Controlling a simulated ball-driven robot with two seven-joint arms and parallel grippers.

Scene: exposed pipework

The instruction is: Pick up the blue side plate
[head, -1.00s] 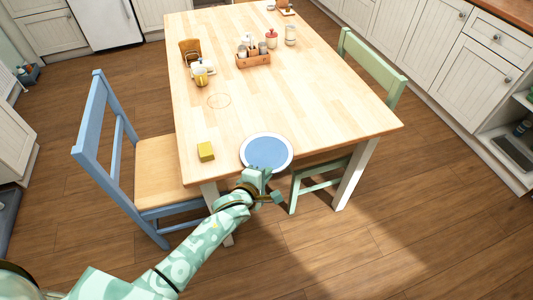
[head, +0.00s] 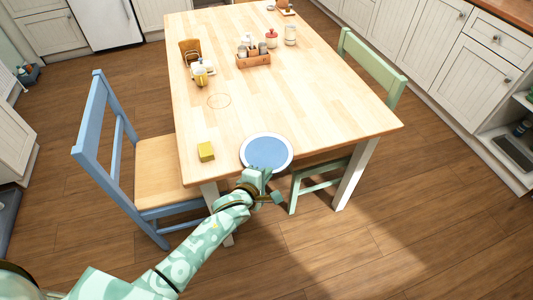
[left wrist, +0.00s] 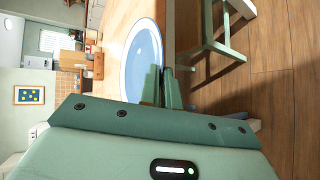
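The blue side plate (head: 266,152) has a pale rim and lies at the near edge of the wooden table (head: 330,120), its front rim reaching the edge. It also shows in the left wrist view (left wrist: 143,55). My left gripper (head: 262,174) is at the plate's near rim. In the left wrist view its green fingers (left wrist: 163,88) are close together, one over the plate's face and one on the other side of the rim. The fingertips partly hide the rim. My right gripper is in neither view.
A yellow block (head: 206,151) lies left of the plate. A yellow jar (head: 200,77) and a wooden caddy (head: 254,60) stand farther back. A blue chair (head: 110,140) is at the left, a green chair (head: 370,70) at the right. The table's middle is clear.

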